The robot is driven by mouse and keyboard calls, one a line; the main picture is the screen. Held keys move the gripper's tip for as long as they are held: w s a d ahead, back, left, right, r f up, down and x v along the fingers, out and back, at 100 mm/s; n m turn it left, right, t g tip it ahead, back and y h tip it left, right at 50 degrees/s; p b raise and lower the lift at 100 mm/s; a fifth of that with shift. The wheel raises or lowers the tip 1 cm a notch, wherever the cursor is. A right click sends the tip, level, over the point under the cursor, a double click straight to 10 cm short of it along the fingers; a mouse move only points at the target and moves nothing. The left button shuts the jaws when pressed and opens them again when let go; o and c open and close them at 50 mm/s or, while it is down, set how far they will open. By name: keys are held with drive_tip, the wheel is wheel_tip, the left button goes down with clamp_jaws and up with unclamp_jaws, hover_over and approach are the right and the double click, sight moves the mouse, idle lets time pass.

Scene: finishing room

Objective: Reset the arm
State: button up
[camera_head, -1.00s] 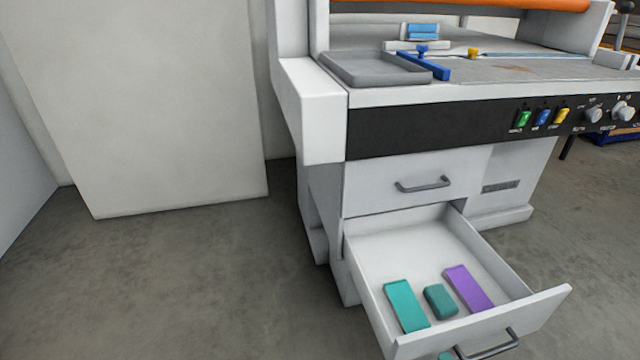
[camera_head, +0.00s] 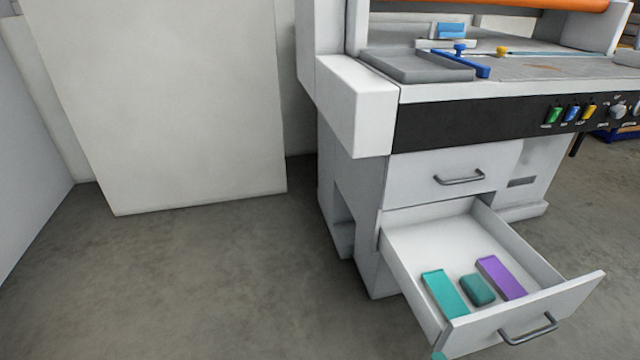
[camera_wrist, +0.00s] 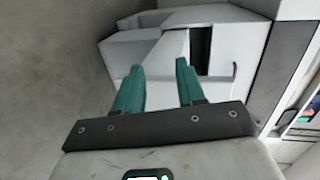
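My gripper (camera_wrist: 160,65) shows in the wrist view with its two teal fingers apart and nothing between them. The white machine body lies beyond the fingers. In the head view only a small teal tip, likely of my gripper, shows at the bottom edge, by the front of the open drawer (camera_head: 410,237). The rest of my arm is out of that view.
The drawer juts out and holds a teal block (camera_head: 445,294), a small dark teal block (camera_head: 477,290) and a purple block (camera_head: 501,278). A closed drawer (camera_head: 430,170) is above. A grey tray (camera_head: 415,66) lies on the machine. Floor (camera_head: 220,280) at left is clear.

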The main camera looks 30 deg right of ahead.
drive_tip(key=s+a+f+n+g+y, duration=0.1)
drive_tip(key=a+f+n+g+y, duration=0.15)
drive_tip(key=a+n+g, duration=0.45)
drive_tip(key=a+f+n+g+y, duration=0.15)
drive_tip(key=a+n+y, duration=0.3)
drive_tip(key=n, duration=0.45)
drive_tip(key=s+d+r+n+g+h, duration=0.2)
drive_tip(key=s+n+g+h, duration=0.1)
drive_tip(key=s+n+g, duration=0.15)
wheel_tip(320, 180, up, 31)
drive_tip(key=s+g+p, duration=0.1)
drive_tip(key=p, duration=2.9)
drive_tip(key=shift+s+f+m+h, duration=0.15)
drive_tip(key=shift+s+m+h, duration=0.2)
drive_tip(key=shift+h, duration=0.05)
